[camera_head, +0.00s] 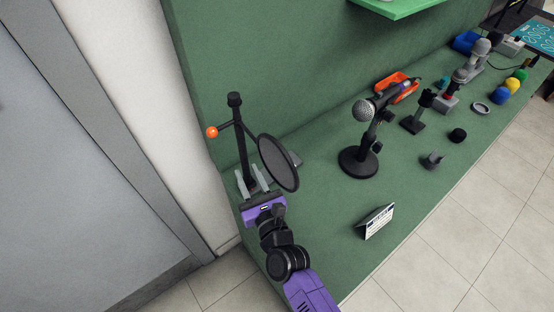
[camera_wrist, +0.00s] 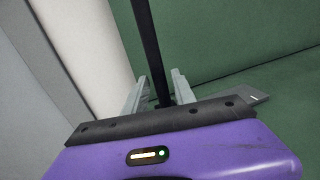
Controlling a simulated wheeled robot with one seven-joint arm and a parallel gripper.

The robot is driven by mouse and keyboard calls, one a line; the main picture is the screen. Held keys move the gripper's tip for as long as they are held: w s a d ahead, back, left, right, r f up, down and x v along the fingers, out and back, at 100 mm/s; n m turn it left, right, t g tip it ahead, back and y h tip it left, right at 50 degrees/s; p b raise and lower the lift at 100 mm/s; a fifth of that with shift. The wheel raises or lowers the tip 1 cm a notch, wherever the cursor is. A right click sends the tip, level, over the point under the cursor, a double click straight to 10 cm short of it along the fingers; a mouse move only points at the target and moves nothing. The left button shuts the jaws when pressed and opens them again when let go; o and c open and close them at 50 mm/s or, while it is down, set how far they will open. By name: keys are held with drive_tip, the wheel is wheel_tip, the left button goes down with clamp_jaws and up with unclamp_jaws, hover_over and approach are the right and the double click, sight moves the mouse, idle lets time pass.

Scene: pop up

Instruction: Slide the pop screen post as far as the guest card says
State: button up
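The pop screen post (camera_head: 240,140) is a black upright rod near the left end of the green bench. It bears an orange ball knob (camera_head: 212,132) and a round dark mesh screen (camera_head: 278,163). My gripper (camera_head: 253,183) is low at the post, its two pale fingers open on either side of the rod. In the wrist view the post (camera_wrist: 150,50) stands between the fingertips (camera_wrist: 158,85), with gaps beside it. The post's base is largely hidden by my gripper. The guest card (camera_head: 375,222) is a small white tent card near the front edge; its writing is too small to read.
A microphone on a round black stand (camera_head: 358,162) stands right of the screen. Farther right are an orange tray (camera_head: 398,88), more microphones, a grey ring (camera_head: 481,108) and coloured foam covers (camera_head: 512,85). A green back wall rises behind. The bench around the card is clear.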

drive_tip(key=shift+s, duration=0.1)
clamp_jaws()
drive_tip(key=shift+w+d+f+b, duration=0.25)
drive_tip(key=shift+w+d+b, duration=0.2)
drive_tip(key=shift+d+b, duration=0.4)
drive_tip(key=shift+w+d+r+b, duration=0.1)
drive_tip(key=shift+w+d+b, duration=0.6)
drive_tip(key=shift+d+b, duration=0.4)
drive_tip(key=shift+w+d+f+b, duration=0.1)
drive_tip(key=shift+w+d+b, duration=0.65)
drive_tip(key=shift+d+b, duration=0.35)
drive_tip(key=shift+w+d+r+b, duration=0.1)
drive_tip(key=shift+w+d+b, duration=0.6)
drive_tip(key=shift+d+b, duration=0.35)
drive_tip(key=shift+o, duration=1.7)
unclamp_jaws()
drive_tip(key=shift+a, duration=0.15)
drive_tip(key=shift+r, duration=0.1)
drive_tip(key=shift+v, duration=3.95)
